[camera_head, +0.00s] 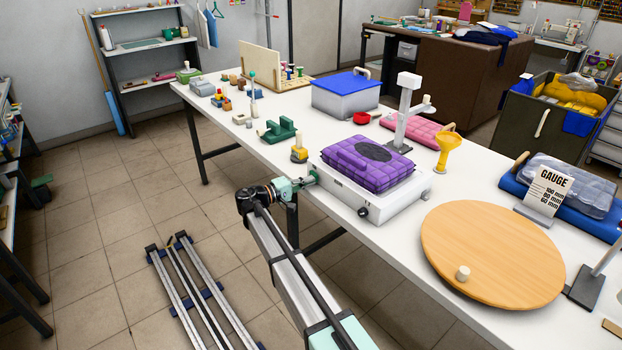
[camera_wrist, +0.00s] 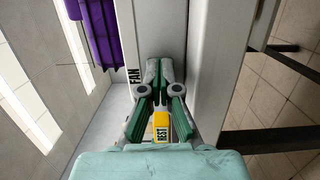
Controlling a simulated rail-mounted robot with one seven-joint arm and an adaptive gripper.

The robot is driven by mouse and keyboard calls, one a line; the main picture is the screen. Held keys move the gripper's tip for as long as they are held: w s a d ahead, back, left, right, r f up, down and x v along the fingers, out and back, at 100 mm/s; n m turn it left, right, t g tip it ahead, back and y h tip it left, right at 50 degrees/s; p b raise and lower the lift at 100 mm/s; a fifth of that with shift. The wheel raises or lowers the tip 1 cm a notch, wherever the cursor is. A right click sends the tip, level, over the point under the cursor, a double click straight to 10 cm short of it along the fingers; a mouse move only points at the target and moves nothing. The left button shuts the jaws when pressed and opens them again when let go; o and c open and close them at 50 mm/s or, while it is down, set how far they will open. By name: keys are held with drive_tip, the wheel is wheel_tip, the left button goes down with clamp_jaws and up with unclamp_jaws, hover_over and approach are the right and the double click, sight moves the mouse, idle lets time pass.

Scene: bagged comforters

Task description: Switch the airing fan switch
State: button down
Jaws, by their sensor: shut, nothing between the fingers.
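The white box (camera_head: 385,205) stands on the table with a purple quilted bag (camera_head: 367,163) on top. A black knob (camera_head: 362,212) is on its front face. In the wrist view a FAN label (camera_wrist: 134,77) is on the box beside my fingers; the switch itself is not clearly visible and may be hidden behind them. My gripper (camera_head: 312,177) is at the box's left end, fingers shut together and empty. In the wrist view my gripper (camera_wrist: 166,66) points at the white surface just right of the label. I cannot tell whether it touches.
A yellow block (camera_head: 299,153) stands close behind my gripper; its REST label (camera_wrist: 161,132) shows between my fingers in the wrist view. A green tool (camera_head: 278,131) and a blue-lidded bin (camera_head: 346,97) stand farther back. A round wooden board (camera_head: 490,250) lies to the right.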

drive_tip(key=shift+w+d+r, duration=0.1)
drive_tip(key=shift+w, duration=0.05)
idle(0.6)
drive_tip(key=v, duration=0.5)
drive_tip(key=shift+b, duration=0.4)
